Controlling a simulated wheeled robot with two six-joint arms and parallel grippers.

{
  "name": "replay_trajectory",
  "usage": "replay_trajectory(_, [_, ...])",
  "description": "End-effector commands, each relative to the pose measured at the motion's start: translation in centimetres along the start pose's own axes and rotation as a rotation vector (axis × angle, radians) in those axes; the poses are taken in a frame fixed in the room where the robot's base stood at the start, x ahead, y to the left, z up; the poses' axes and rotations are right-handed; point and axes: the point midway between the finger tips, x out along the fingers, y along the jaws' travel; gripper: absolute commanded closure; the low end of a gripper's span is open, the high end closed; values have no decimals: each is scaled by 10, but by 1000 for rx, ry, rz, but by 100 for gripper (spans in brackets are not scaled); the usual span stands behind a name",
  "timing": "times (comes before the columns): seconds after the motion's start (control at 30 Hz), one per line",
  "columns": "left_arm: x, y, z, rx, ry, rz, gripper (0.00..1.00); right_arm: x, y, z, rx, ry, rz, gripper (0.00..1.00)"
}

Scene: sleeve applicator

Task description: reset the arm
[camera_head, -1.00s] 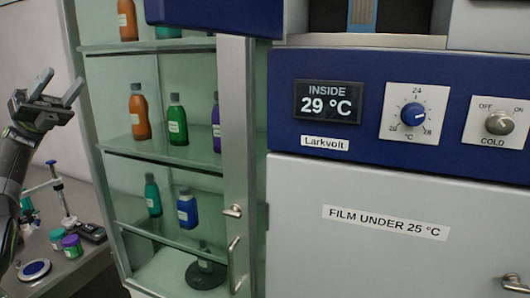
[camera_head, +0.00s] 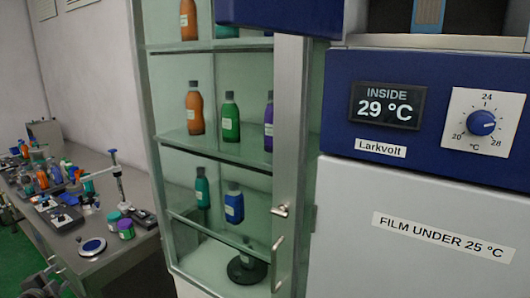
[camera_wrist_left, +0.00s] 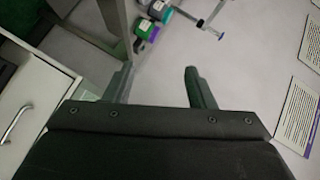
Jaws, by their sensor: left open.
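My left gripper (camera_wrist_left: 158,72) is open in the left wrist view, its two dark fingers apart with nothing between them. In the head view only a small part of my left gripper (camera_head: 48,280) shows, low at the left edge, in front of the bench and below its top. The details of its fingers are hard to make out there. My right gripper is not in view.
A bench (camera_head: 120,262) with bottles and tools stands at left. A glass cabinet (camera_head: 148,130) with bottles is in the middle. A cooler with a temperature display (camera_head: 387,105) reading 29 °C fills the right. The left wrist view shows a drawer handle (camera_wrist_left: 17,122).

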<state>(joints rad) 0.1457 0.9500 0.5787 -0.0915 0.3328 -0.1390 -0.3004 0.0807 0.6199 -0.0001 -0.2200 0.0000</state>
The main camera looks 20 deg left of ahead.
Motion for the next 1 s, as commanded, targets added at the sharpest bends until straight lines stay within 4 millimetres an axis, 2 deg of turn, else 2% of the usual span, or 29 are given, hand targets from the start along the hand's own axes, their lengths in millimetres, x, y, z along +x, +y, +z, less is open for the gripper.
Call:
replay_trajectory(0.03, [-18,18,36,0,-89,41,50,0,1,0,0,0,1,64])
replay_trajectory(0.17, [-67,52,116,-8,-312,121,50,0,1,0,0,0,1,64])
replay_trajectory(0.2, [-85,60,138,-9,-379,142,50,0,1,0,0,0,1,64])
replay_trajectory(0.3, [-131,77,191,-6,-541,187,50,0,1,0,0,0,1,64])
replay_trajectory(0.37, [-159,84,219,-1,-632,209,50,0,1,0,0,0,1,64])
replay_trajectory(0.5, [-229,95,275,15,-834,251,50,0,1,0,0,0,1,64])
replay_trajectory(0.53, [-234,114,274,-6,-843,267,50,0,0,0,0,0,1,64])
replay_trajectory(0.6, [-241,163,263,-61,-836,311,50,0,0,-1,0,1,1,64])
replay_trajectory(0.77, [-270,266,236,-167,-842,413,50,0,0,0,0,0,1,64])
replay_trajectory(0.8, [-279,293,226,-197,-842,440,50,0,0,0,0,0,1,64])
replay_trajectory(0.87, [-293,334,210,-241,-843,482,50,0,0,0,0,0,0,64])
replay_trajectory(1.0, [-328,424,161,-347,-844,579,50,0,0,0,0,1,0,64])
